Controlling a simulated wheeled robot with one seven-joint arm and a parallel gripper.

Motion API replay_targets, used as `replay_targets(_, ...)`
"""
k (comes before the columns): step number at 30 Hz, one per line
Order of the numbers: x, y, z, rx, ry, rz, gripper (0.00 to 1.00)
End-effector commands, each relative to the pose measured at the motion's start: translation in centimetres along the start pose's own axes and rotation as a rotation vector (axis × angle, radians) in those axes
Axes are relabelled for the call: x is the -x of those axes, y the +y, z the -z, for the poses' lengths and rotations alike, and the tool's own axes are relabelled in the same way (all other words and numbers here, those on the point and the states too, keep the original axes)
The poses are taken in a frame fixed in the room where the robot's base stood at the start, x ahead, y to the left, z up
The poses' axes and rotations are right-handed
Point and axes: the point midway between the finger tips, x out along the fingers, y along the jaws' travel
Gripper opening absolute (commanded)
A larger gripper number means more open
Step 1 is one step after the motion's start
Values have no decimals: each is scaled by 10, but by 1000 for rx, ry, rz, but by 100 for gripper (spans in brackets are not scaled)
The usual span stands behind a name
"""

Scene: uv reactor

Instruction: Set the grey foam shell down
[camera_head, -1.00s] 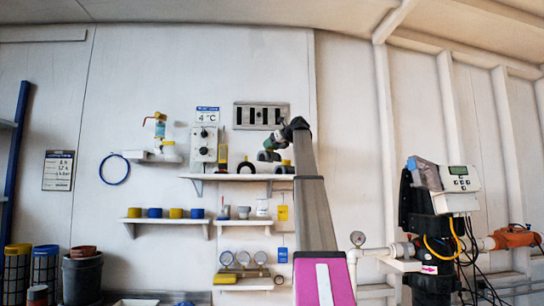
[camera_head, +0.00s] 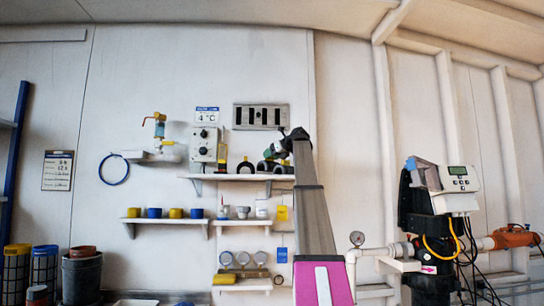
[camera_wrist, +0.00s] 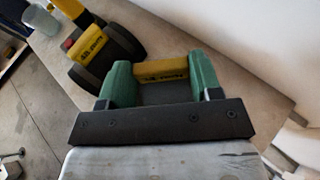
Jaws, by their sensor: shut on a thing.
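In the wrist view, my gripper (camera_wrist: 160,82) has its two green fingers shut on the grey foam shell (camera_wrist: 166,94), which carries a yellow label. The shell's near part is hidden behind the dark gripper bar. A second dark shell with a yellow label (camera_wrist: 98,57) stands to the left, apart from my fingers. In the head view, my gripper (camera_head: 277,152) is at the right part of the upper shelf (camera_head: 225,177), low over it. The held shell is too small there to make out clearly, and I cannot tell whether it touches the shelf.
A black arch (camera_head: 246,168) and a black and yellow upright item (camera_head: 222,157) stand on the upper shelf to the left of my gripper. A control box (camera_head: 204,144) is on the wall behind. A lower shelf (camera_head: 165,221) holds several yellow and blue cups.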

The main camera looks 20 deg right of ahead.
Motion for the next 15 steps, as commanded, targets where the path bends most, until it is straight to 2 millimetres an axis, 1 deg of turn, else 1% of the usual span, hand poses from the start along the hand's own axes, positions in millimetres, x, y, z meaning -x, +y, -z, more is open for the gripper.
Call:
replay_targets(1,-2,1,6,-2,7,-2,36)
replay_targets(8,-4,1,12,-4,11,-3,36)
replay_targets(9,-4,1,13,-4,13,-3,68)
replay_targets(10,-4,1,13,-5,13,-3,78)
replay_targets(11,-4,1,14,-5,14,-3,84)
replay_targets(15,-5,1,15,-6,15,-3,84)
